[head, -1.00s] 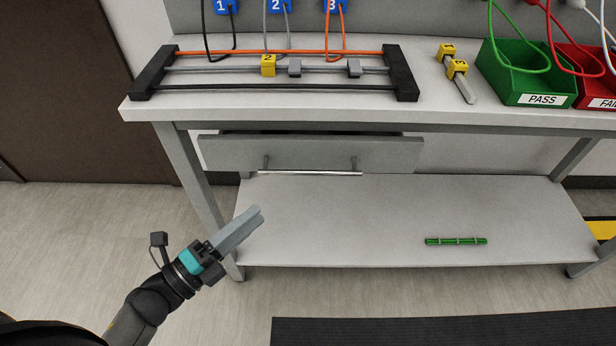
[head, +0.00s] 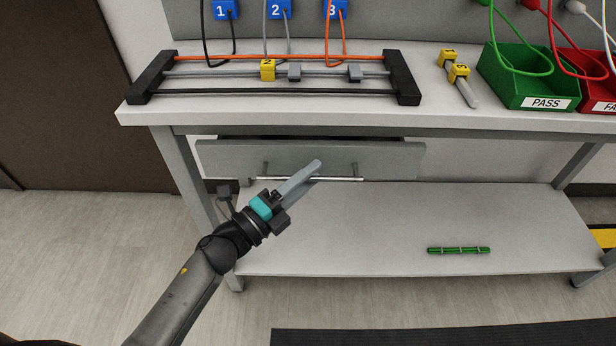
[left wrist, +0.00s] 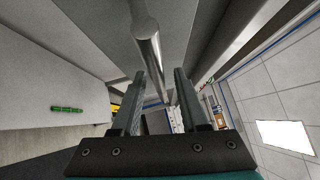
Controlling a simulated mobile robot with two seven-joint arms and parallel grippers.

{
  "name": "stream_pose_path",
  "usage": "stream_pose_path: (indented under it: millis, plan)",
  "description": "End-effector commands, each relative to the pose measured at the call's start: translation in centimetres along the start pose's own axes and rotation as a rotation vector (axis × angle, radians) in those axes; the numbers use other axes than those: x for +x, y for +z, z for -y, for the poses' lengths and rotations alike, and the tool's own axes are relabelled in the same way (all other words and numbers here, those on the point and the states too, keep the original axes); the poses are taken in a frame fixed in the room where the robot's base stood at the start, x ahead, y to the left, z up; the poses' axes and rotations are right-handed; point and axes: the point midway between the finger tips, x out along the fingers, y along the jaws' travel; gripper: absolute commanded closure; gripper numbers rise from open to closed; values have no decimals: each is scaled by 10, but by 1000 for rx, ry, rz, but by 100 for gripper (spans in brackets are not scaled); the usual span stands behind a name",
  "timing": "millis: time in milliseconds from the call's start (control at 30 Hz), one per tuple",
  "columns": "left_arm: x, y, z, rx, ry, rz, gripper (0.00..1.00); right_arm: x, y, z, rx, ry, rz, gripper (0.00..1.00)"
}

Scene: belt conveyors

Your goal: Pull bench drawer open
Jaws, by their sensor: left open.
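The bench drawer (head: 225,160) is a grey front under the worktop, with a dark gap along its top edge. Its handle is a thin silver bar (head: 345,179) on two posts. My left gripper (head: 316,166) is open and its fingers reach up to the handle, covering part of the bar in the head view. In the left wrist view the handle bar (left wrist: 149,42) runs between the two open fingers (left wrist: 160,88). Whether a finger touches the bar cannot be told. My right gripper is not in view.
The worktop (head: 300,115) carries a rack (head: 160,75) with sliding blocks, yellow tags (head: 459,72), a green PASS bin (head: 530,90) and a red bin (head: 585,85). A green bundle (head: 459,250) lies on the lower shelf (head: 380,225). A bench leg (head: 188,180) stands left of the drawer.

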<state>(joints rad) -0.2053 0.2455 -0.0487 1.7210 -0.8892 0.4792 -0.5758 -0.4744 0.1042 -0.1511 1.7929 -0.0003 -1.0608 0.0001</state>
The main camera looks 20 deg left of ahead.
Motion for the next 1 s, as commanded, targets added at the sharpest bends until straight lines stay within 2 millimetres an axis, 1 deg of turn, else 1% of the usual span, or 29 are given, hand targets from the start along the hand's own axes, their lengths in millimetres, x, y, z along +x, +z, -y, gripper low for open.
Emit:
stream_pose_path:
  millis: [233, 600, 633, 1000]
  plan:
    - [0, 0, 0, -1, 1, 0, 57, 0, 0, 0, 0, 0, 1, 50]
    - [0, 0, 0, -1, 1, 0, 99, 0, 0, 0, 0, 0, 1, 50]
    - [0, 0, 0, -1, 1, 0, 100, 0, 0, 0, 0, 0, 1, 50]
    - [0, 0, 0, -1, 1, 0, 100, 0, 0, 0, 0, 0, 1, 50]
